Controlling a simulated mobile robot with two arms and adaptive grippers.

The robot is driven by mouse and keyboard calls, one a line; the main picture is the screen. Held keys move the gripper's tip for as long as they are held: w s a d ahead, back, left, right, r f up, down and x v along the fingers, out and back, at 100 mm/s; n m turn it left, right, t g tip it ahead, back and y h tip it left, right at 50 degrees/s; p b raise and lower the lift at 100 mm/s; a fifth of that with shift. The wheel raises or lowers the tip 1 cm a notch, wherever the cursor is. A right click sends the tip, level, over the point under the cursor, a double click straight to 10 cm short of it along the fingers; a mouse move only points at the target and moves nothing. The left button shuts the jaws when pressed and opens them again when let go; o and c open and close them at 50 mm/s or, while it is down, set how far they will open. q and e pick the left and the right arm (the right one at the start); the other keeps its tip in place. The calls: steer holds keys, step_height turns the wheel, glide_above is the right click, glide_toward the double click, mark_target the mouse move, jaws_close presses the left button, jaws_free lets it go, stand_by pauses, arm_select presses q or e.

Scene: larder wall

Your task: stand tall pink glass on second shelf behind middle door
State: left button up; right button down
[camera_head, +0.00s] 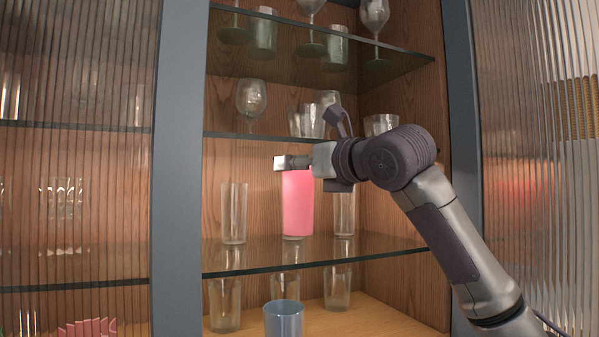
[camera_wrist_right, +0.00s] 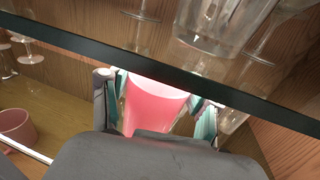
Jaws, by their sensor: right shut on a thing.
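The tall pink glass (camera_head: 297,203) is upright in the open middle bay, between two clear tumblers. My right gripper (camera_head: 296,163) is at its upper part, reaching in from the right. In the right wrist view the pink glass (camera_wrist_right: 150,108) sits between the teal-padded fingers of my right gripper (camera_wrist_right: 160,98), which is shut on it. Its base appears at the level of a glass shelf (camera_head: 330,252), just above the bay's wooden floor. I cannot tell whether the base touches the shelf. My left gripper is not in view.
Clear tumblers (camera_head: 233,213) and (camera_head: 344,212) flank the pink glass closely. A shelf edge (camera_wrist_right: 150,62) crosses above my gripper, with glassware on it. A blue glass (camera_head: 283,318) stands below. Ribbed glass panels (camera_head: 75,170) flank the bay.

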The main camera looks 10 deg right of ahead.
mark_target(309, 185)
step_height(309, 185, down, 3)
steer(key=shift+r+p, duration=0.2)
steer(key=shift+p, duration=0.4)
steer(key=shift+d+f, duration=0.1)
steer(key=shift+f, duration=0.35)
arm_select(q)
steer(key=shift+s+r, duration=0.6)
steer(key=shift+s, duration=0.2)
arm_select(e)
steer(key=shift+c, duration=1.2)
jaws_free()
steer(key=shift+s+f, duration=0.1)
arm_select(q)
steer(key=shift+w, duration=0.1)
